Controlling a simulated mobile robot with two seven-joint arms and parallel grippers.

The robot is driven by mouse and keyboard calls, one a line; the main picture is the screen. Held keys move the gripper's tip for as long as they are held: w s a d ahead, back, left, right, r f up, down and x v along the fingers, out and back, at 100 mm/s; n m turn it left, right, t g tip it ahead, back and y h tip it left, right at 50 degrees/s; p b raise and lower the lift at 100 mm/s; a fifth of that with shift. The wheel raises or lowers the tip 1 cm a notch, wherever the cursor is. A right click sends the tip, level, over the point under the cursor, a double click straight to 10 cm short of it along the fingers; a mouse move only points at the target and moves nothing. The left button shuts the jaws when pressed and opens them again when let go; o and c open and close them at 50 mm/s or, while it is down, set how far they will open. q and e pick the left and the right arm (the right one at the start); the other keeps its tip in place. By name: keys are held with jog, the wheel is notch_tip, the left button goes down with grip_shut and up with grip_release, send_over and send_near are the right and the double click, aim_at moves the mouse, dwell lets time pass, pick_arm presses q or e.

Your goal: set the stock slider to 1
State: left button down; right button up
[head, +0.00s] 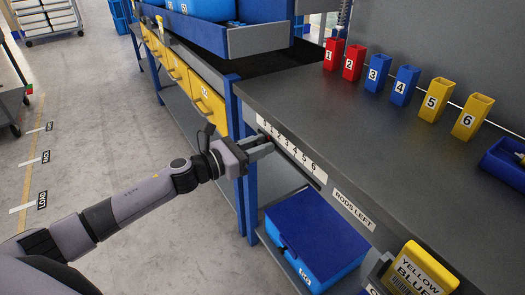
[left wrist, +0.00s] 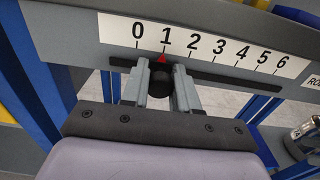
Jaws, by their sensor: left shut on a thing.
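The stock slider is a dark round knob (left wrist: 181,92) with a red pointer (left wrist: 162,59) on a dark slot (left wrist: 225,77) in the table's front edge. A white scale (left wrist: 205,45) numbered 0 to 6 sits above the slot. In the left wrist view the red pointer stands just below the 1. My left gripper (head: 257,146) is at the left end of the scale (head: 290,150) in the head view. In the left wrist view its grey fingers (left wrist: 171,85) are on both sides of the knob, shut on it. My right gripper is not in view.
Numbered red, blue and yellow holders (head: 400,84) stand along the back of the dark tabletop (head: 330,115). A blue box (head: 318,235) is under the table. A yellow sign (head: 418,272) stands at the front right.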

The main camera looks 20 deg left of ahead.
pick_arm(q)
jog(key=c, duration=0.9)
grip_release()
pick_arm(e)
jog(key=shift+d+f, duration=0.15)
pick_arm(q)
jog(key=shift+s+a, duration=0.1)
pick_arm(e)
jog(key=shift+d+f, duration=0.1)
pick_arm(q)
jog(key=v, duration=0.7)
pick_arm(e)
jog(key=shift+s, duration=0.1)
